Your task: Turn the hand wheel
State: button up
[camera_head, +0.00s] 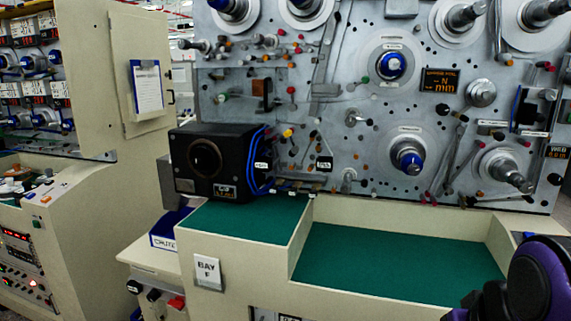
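No part is clearly labelled as the hand wheel, and I cannot tell for sure which one it is. A round silver knob (481,93) sits on the upright grey machine panel (340,140), right of a small black display with orange text. Several blue-and-silver spindles stick out of the panel, one at the upper middle (391,66) and one lower (408,157). A purple and black part of my arm shows at the bottom right corner, well below and apart from the panel. My gripper's fingers cannot be made out.
A black box with a round dark front (206,158) stands on the left green ledge (245,219). A recessed green tray (390,262) lies below the panel and is empty. An open cream door (130,80) and another machine stand at left.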

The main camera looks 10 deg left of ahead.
aim_at(203, 159)
jog(key=u, duration=1.2)
jog(key=i+j+z, duration=0.2)
jog(key=i+j, duration=0.5)
jog(key=j+z, duration=0.1)
jog(key=j, duration=0.4)
jog(key=i+l, duration=0.1)
jog(key=l, duration=0.35)
jog(key=i+u, duration=0.05)
